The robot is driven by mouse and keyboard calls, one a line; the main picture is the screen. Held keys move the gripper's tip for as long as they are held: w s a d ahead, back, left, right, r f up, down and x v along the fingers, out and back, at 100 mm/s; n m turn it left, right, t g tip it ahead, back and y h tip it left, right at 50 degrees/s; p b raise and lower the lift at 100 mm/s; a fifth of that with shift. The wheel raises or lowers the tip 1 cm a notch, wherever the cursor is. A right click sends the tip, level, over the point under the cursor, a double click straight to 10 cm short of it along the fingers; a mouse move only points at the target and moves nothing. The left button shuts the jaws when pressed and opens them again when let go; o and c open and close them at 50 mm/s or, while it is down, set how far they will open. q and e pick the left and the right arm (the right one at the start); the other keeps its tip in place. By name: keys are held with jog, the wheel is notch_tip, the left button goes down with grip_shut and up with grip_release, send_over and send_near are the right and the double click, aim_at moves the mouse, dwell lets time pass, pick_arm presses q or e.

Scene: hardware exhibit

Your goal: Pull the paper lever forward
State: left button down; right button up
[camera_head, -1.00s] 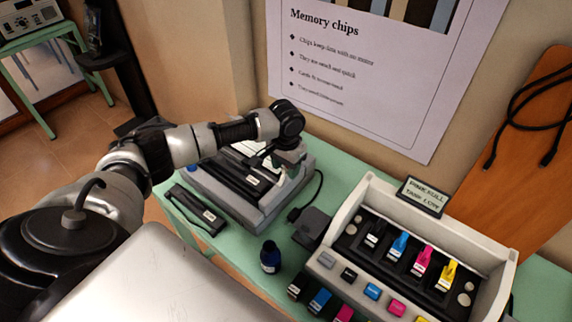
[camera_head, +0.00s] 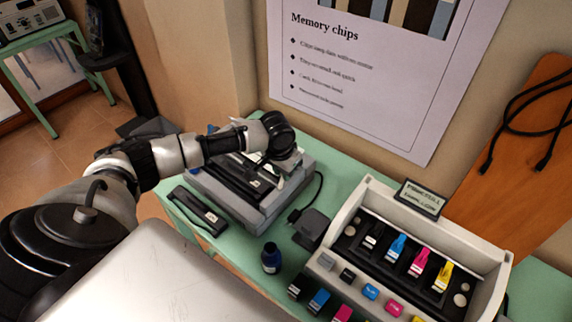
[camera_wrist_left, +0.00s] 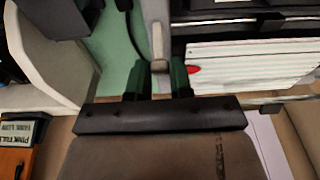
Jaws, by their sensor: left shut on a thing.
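The grey printer (camera_head: 262,212) stands on the green table, its dark top tray showing in the head view. The paper lever (camera_wrist_left: 158,45) is a slim pale grey bar at the printer's edge in the left wrist view. My left gripper (camera_wrist_left: 157,82) has its two dark green fingers on either side of the lever and is shut on it. In the head view my left wrist covers the lever and most of the fingers. My right gripper is in neither view.
White paper (camera_wrist_left: 250,62) with a small red tip beside it lies close to the fingers. A white ink-tank display (camera_head: 480,249) stands at right.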

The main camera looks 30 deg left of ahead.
aim_at(281, 182)
pick_arm(q)
jog(key=shift+s+a+r+t+p, duration=0.1)
jog(key=shift+s+r+t+p, duration=0.15)
jog(key=shift+s+t+p, duration=0.55)
jog(key=shift+s+t, duration=0.15)
jog(key=shift+t, duration=0.45)
jog(key=shift+s+f+t, duration=0.2)
jog(key=shift+s+t, duration=0.35)
jog(key=shift+t, duration=0.35)
jog(key=shift+s+f+t+h+b, duration=0.3)
jog(key=shift+s+t+b, duration=0.45)
jog(key=shift+t, duration=0.45)
jog(key=shift+s+a+f+t+b, duration=0.1)
jog(key=shift+s+t+b, duration=0.25)
jog(key=shift+t+b, duration=0.25)
jog(key=shift+s+a+f+t+b, duration=0.1)
jog(key=shift+s+t+b, duration=0.2)
jog(key=shift+t+b, duration=0.3)
jog(key=shift+s+t+b, duration=0.15)
jog(key=shift+t+b, duration=0.15)
jog(key=shift+t, duration=0.1)
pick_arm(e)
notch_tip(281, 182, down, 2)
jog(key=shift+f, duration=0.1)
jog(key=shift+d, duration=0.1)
pick_arm(q)
jog(key=c, duration=1)
grip_release()
